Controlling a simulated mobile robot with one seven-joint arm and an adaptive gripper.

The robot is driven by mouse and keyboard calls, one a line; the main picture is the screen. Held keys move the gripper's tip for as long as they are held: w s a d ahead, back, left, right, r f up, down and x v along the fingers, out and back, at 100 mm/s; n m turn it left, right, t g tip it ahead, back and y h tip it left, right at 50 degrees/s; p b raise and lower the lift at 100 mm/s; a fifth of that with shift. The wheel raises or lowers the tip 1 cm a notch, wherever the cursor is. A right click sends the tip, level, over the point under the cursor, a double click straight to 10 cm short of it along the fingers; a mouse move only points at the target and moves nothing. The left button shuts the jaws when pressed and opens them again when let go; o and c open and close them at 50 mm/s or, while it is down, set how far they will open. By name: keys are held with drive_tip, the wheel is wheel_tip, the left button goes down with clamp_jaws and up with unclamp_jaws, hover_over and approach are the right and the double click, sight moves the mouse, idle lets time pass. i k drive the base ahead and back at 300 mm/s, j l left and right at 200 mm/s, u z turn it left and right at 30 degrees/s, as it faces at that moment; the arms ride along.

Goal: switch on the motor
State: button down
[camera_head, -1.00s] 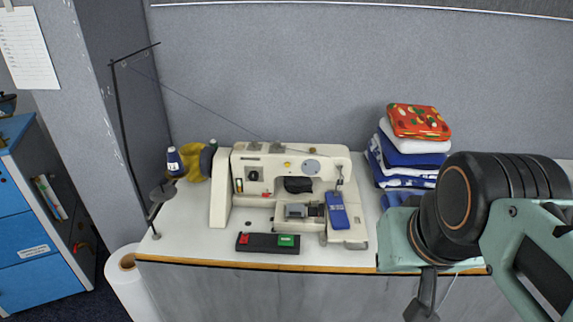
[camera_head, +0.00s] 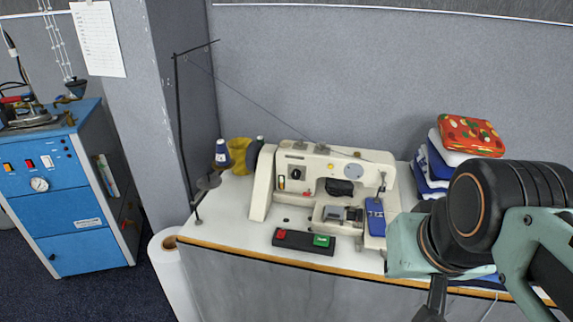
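A black switch box (camera_head: 300,246) lies on the white tabletop, near its front edge. It has a red button (camera_head: 281,234) at its left end and a green button (camera_head: 321,240) at its right end. A cream sewing machine (camera_head: 325,170) stands just behind it. My arm fills the lower right of the view. A dark part of my gripper (camera_head: 432,300) shows at the bottom edge, to the right of the switch box and apart from it. Its fingertips are cut off or hidden, so its opening does not show.
Folded cloths (camera_head: 468,136) are stacked at the right behind my arm. Thread spools (camera_head: 222,152) and a thin black thread stand (camera_head: 181,130) are at the table's left end. A white roll (camera_head: 172,270) stands beside the table. A blue cabinet (camera_head: 70,190) is far left, with open floor before it.

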sight(281, 234)
drive_tip(key=u, duration=0.6)
drive_tip(key=i+l+u, duration=0.15)
drive_tip(key=i, duration=0.2)
